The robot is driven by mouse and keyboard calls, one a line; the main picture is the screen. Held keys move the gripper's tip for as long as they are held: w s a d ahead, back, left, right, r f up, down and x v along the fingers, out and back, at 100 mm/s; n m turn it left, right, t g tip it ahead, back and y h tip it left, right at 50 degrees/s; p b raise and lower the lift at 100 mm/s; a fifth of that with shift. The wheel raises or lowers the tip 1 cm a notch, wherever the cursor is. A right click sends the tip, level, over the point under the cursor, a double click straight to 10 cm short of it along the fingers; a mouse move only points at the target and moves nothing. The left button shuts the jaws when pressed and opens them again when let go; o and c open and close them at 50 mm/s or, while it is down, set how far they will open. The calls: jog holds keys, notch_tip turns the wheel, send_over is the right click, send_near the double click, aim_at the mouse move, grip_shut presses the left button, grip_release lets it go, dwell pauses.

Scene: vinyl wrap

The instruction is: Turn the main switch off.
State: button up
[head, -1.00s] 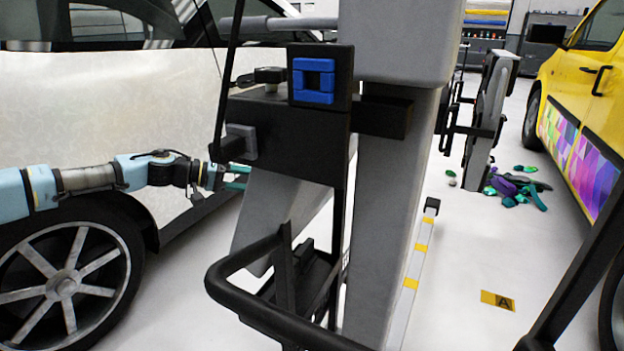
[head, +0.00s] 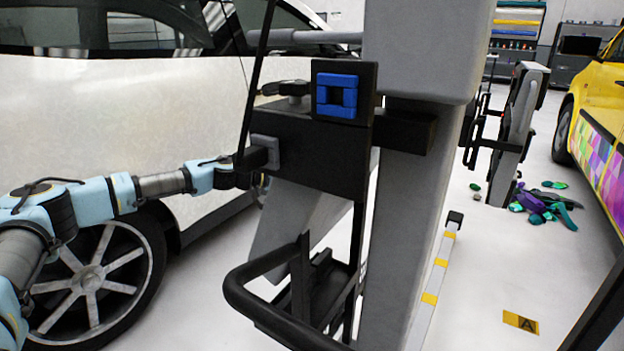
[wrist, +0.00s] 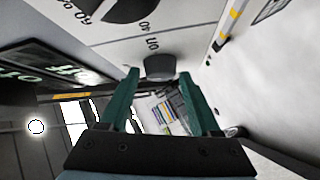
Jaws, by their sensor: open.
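In the wrist view, a dark grey knob (wrist: 160,67), which looks like the main switch, stands out from a grey panel face (wrist: 125,25) with printed lettering. My gripper (wrist: 159,76) has two teal fingers spread open, one on each side of the knob at their tips. I cannot tell whether they touch it. The switch is not visible there.
A white car (head: 110,90) stands close behind my arm. A black tubular rail (head: 250,305) juts out below the box. A grey column (head: 415,200) stands right of it. In the wrist view, a dark panel with a green-edged label (wrist: 60,60) lies at the left.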

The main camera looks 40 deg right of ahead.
jog(key=shift+s+d, duration=0.1)
jog(key=shift+d, duration=0.05)
grip_shut()
jog(key=n+t+y+p, duration=0.1)
jog(key=p, duration=0.1)
jog(key=n+t+y+p, duration=0.1)
jog(key=n+p, duration=0.1)
jog(key=p, duration=0.1)
jog(key=shift+s+r+n+y, duration=0.1)
jog(key=shift+r+n+y, duration=0.1)
jog(key=shift+n+y, duration=0.1)
dwell(0.4)
grip_release()
jog(key=shift+r, duration=0.1)
